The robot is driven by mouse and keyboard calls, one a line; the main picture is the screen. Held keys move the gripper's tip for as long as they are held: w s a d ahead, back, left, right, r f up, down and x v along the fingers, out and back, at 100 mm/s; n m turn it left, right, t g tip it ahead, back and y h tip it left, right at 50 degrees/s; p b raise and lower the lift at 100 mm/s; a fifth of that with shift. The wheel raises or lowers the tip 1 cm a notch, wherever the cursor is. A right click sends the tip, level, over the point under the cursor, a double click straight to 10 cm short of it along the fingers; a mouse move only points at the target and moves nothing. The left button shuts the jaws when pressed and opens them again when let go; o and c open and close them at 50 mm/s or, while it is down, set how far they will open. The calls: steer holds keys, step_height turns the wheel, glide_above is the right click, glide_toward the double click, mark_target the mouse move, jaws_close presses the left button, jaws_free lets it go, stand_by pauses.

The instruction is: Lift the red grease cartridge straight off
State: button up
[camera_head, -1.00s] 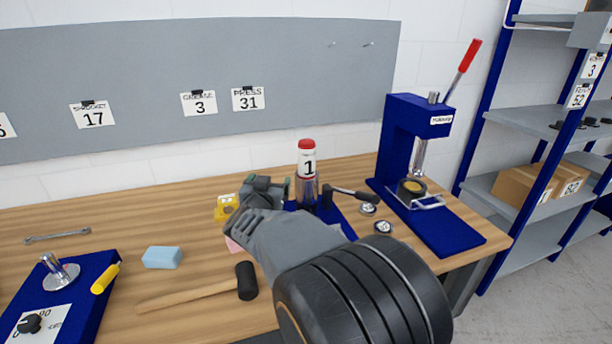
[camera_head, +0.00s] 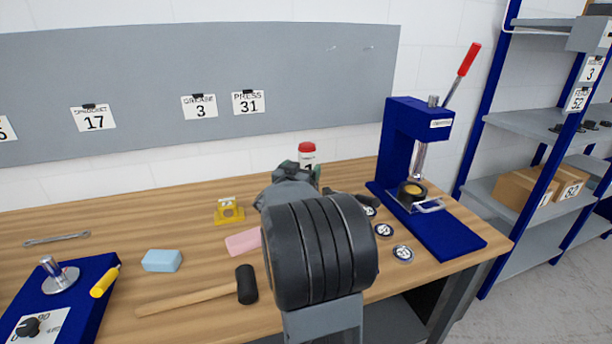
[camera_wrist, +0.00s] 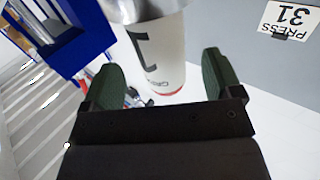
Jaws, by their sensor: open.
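The red grease cartridge has a red cap (camera_head: 307,147) above a white body with a "1" on it. It stands upright near the back of the bench, mostly hidden behind my arm. In the wrist view its white body (camera_wrist: 160,62) lies between my two green fingers, with a grey metal part at the picture's top and a red edge at the bottom. My gripper (camera_wrist: 162,76) is open, with a visible gap beside the cartridge on the right. In the head view my gripper (camera_head: 305,172) is at the cartridge, partly hidden by my wrist.
A blue press (camera_head: 412,150) with a red-tipped lever stands at right. A mallet (camera_head: 246,284), pink block (camera_head: 243,243), blue block (camera_head: 162,260) and yellow bracket (camera_head: 229,211) lie left of my arm. Several small round discs (camera_head: 384,231) lie at right.

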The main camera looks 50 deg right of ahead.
steer(key=shift+x, duration=2.3)
steer(key=shift+a+f, duration=0.1)
steer(key=shift+c, duration=0.3)
steer(key=shift+w, duration=0.1)
steer(key=c, duration=1.2)
